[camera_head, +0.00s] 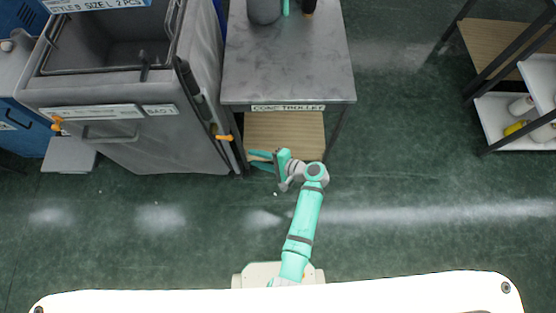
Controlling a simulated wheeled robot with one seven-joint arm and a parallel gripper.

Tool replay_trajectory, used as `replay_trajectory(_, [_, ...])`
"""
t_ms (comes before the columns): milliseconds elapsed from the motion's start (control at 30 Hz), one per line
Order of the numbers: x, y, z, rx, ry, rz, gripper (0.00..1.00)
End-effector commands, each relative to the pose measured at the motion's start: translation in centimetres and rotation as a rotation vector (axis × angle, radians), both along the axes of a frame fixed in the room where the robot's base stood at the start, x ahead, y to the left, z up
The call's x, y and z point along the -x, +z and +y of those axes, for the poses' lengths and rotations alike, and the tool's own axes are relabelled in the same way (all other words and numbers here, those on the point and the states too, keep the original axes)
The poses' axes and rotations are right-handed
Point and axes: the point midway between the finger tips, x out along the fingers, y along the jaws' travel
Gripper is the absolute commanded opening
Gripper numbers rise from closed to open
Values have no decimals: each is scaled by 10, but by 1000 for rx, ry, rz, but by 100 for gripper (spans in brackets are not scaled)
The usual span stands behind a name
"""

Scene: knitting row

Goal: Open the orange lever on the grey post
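A second orange lever (57,123) shows at the cart's left front corner. My gripper (252,160) is teal and points left, to the lower right of the first lever and apart from it. Its two fingers look spread, with nothing visible between them. It overlaps the front of the table's lower shelf in the picture; its height is hard to judge.
The grey cart (150,145) stands at left, beside a blue cabinet (28,140). A grey-topped table (290,65) with a wooden lower shelf (285,130) stands just right of the lever. A rack (497,125) is at far right. The green floor in front is clear.

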Motion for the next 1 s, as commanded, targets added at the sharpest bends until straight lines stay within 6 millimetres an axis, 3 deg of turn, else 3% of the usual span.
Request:
replay_trajectory(200, [28,-29,-13,139,-52,-11,31])
replay_trajectory(500, [67,-56,-30,338,-103,-51,31])
replay_trajectory(1000, [130,-65,-60,660,-139,-169,31])
